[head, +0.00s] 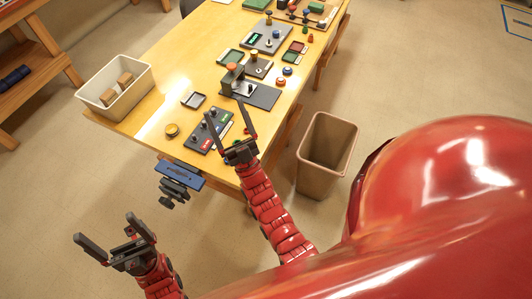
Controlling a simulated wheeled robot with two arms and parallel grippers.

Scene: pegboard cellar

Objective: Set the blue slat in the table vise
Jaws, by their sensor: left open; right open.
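A flat blue piece (182,177) shows at the near left edge of the wooden table, directly above the dark table vise (173,192). It looks like the blue slat, but I cannot tell whether it sits between the jaws, rests on top or is part of the vise. My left gripper (104,227) is open and empty, over the floor to the lower left of the vise. My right gripper (224,108) is open and empty, its fingers reaching over the near end of the table, to the right of and beyond the vise.
The table (150,137) holds a switch panel (202,142), a brass disc (171,130), a small tray (193,99), a press-like device (233,78) and a white bin (134,94) with brown blocks. A tan waste bin (325,155) stands right of it. A shelf (45,40) stands left.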

